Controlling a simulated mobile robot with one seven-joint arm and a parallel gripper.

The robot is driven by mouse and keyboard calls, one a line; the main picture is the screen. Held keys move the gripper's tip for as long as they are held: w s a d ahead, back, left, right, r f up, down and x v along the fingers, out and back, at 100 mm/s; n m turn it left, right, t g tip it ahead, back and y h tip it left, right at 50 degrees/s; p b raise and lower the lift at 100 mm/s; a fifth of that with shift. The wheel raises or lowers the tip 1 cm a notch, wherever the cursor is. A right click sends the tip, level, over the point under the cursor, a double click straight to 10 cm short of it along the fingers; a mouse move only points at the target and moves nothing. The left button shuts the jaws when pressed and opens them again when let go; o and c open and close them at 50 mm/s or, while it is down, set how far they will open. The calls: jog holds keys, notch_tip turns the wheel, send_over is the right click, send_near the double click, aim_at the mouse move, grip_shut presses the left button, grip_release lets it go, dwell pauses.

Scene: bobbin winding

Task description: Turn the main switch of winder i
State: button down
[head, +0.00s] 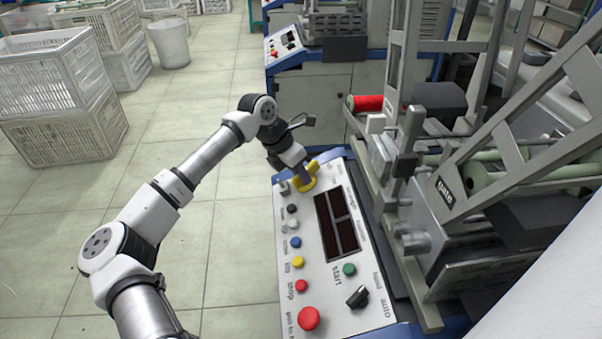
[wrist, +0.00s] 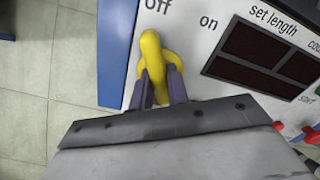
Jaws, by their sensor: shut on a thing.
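The main switch (head: 307,180) is a yellow rotary handle on a round yellow base at the far end of the white control panel (head: 348,272). In the wrist view the yellow switch (wrist: 153,60) stands upright in the picture, its handle's top end near the printed "off", with "on" to its right. My gripper (head: 303,174) reaches down onto it from the far left. In the wrist view my gripper (wrist: 160,85) has one finger on each side of the handle, shut on it. The lower part of the handle is partly hidden between the fingers.
The panel carries dark displays (head: 337,222), coloured buttons, a red button (head: 309,318) and a black knob (head: 358,296). Machine frames and a red bobbin (head: 367,103) stand close on the right. White crates (head: 60,85) and a bin (head: 170,43) are at left.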

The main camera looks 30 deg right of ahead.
dwell(0.3)
jog(key=c, duration=1.4)
grip_release()
jog(key=shift+o, duration=0.2)
jog(key=v, duration=1.3)
jog(key=shift+a+r, duration=0.2)
jog(key=shift+r, duration=0.2)
